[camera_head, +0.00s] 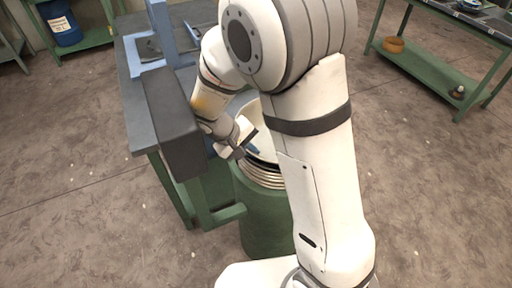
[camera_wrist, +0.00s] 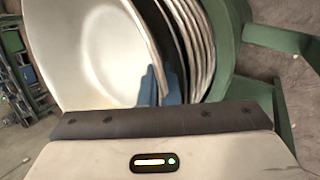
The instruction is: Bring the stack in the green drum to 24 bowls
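The green drum (camera_head: 265,225) stands below my arm and holds a stack of pale bowls (camera_head: 262,178). Their rims show in layers in the wrist view (camera_wrist: 198,50). The top white bowl (camera_wrist: 90,50) shows its inside, with a dark gap between it and the stack at the near side. My gripper (camera_wrist: 160,88) has blue fingers close together, one on each side of this bowl's rim, and looks shut on it. In the head view my gripper (camera_head: 246,150) is at the drum's top, partly hidden by my arm. The stack's far side is hidden.
A grey-topped bench (camera_head: 135,105) with a blue frame (camera_head: 160,40) stands left of the drum, close to my arm. A green shelf with a blue barrel (camera_head: 62,25) is at the back left. A green table with an orange bowl (camera_head: 393,45) stands at the right.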

